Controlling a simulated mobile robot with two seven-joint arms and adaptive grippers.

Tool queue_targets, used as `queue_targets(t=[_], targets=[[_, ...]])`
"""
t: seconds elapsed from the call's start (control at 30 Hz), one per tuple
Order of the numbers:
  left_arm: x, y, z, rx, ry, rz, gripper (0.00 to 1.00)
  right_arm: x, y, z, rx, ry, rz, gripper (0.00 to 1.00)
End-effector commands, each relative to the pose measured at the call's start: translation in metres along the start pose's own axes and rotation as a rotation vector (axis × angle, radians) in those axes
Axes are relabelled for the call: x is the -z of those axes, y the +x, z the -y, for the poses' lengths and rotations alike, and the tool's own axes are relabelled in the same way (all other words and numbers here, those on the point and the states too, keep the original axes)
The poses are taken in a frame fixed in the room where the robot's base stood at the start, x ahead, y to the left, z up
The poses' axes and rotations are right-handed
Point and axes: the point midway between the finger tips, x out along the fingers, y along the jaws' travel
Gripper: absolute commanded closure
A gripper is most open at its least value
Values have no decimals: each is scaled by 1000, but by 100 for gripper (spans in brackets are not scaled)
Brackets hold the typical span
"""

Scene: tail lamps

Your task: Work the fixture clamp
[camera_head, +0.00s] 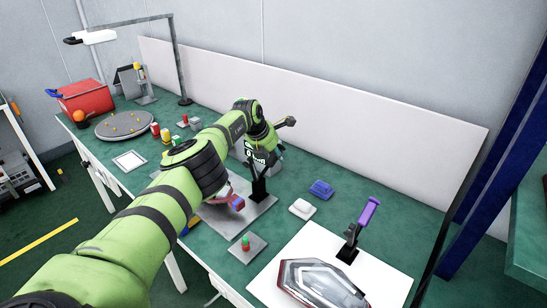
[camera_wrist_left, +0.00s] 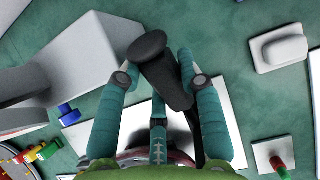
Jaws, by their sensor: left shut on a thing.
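The fixture clamp (camera_head: 259,190) is black and stands upright on a grey plate (camera_head: 258,209) near the middle of the bench. My left gripper (camera_head: 266,163) is above it, pointing down and hiding its upper part. In the left wrist view the teal fingers of my left gripper (camera_wrist_left: 160,68) are shut on the clamp's dark handle (camera_wrist_left: 150,47), whose round end shows between the tips. A second clamp with a purple handle (camera_head: 369,211) stands on a white board (camera_head: 392,278) at the right, beside a tail lamp (camera_head: 318,284). My right gripper is not in view.
A small plate with a red and green button (camera_head: 246,243) lies in front. A white block (camera_head: 302,208) and a blue block (camera_head: 321,189) lie right of my gripper. A round grey tray (camera_head: 124,125) and red box (camera_head: 83,98) stand far left. A pale panel (camera_head: 330,117) backs the bench.

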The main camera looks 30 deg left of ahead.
Motion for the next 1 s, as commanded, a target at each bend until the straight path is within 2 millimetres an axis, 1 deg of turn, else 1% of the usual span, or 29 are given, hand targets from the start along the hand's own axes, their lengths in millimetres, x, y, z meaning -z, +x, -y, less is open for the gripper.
queue_targets(t=[0.03,0.3,0.33,0.37,0.4,0.77,1.0], targets=[[3,1,0,-1,1,-9,100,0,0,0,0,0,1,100],[3,1,0,-1,2,-11,100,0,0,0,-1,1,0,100],[3,1,0,-1,2,-11,59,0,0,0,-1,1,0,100],[3,2,0,-1,2,-11,47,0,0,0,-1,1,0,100],[3,2,0,-1,2,-10,38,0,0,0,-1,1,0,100],[1,0,0,0,2,-5,38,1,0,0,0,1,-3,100],[-2,-9,-3,0,2,1,38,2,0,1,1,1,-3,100]])
